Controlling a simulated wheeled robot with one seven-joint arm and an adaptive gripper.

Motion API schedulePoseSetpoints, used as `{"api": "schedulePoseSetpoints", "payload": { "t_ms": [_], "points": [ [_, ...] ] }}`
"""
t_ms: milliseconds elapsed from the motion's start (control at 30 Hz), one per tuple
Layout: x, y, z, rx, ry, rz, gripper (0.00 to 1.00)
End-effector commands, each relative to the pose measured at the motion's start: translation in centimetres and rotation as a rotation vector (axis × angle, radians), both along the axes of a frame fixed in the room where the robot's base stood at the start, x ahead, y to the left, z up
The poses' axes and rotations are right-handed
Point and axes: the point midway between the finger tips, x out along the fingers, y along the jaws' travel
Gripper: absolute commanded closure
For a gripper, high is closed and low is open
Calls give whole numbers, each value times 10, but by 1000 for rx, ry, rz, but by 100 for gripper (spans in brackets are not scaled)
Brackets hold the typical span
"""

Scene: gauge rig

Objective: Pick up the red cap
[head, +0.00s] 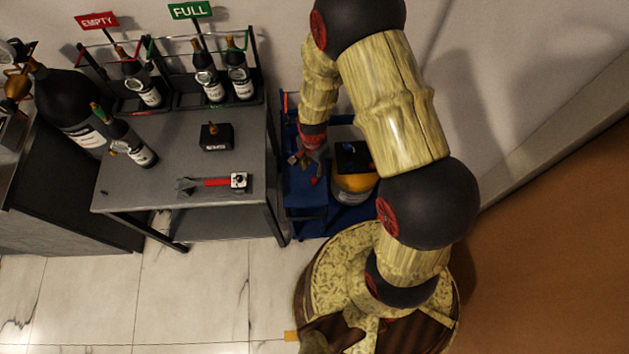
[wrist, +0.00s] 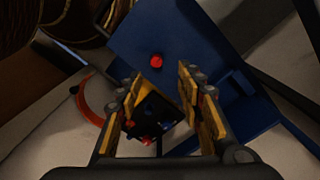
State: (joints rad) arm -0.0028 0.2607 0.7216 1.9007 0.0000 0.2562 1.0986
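The red cap (wrist: 156,61) is a small round red piece lying on a blue surface (wrist: 140,35), ahead of my fingertips in the wrist view. In the head view a small red spot (head: 314,181) on the blue cart looks like the same cap. My gripper (wrist: 160,88) is open, with its two yellow-padded fingers wide apart. The cap is apart from both fingers. In the head view my gripper (head: 303,160) points down over the blue cart, and its fingertips are small and hard to make out.
A dark box (wrist: 152,116) with red and blue spots shows between my fingers; its contact with them is unclear. A yellow container (head: 352,184) with a black top stands on the blue cart (head: 304,205). The grey table (head: 160,190) with bottles stands to the left.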

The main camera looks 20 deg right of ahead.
Motion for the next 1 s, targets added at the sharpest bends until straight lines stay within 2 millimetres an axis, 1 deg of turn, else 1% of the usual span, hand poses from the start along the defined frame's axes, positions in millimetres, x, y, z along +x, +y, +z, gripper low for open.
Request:
{"api": "schedulePoseSetpoints", "payload": {
  "t_ms": [200,367,600,667,733,933,1000],
  "points": [
    [-1,0,-23,0,4,-6,63],
    [-2,-1,-33,0,2,-5,63],
    [-7,-2,-68,0,4,-4,63],
    [-6,-2,-74,0,4,-4,63],
    [-6,-2,-77,0,2,-4,63],
    [-6,-2,-76,0,2,-4,63],
    [-6,-2,-76,0,2,-4,67]
  ]
}}
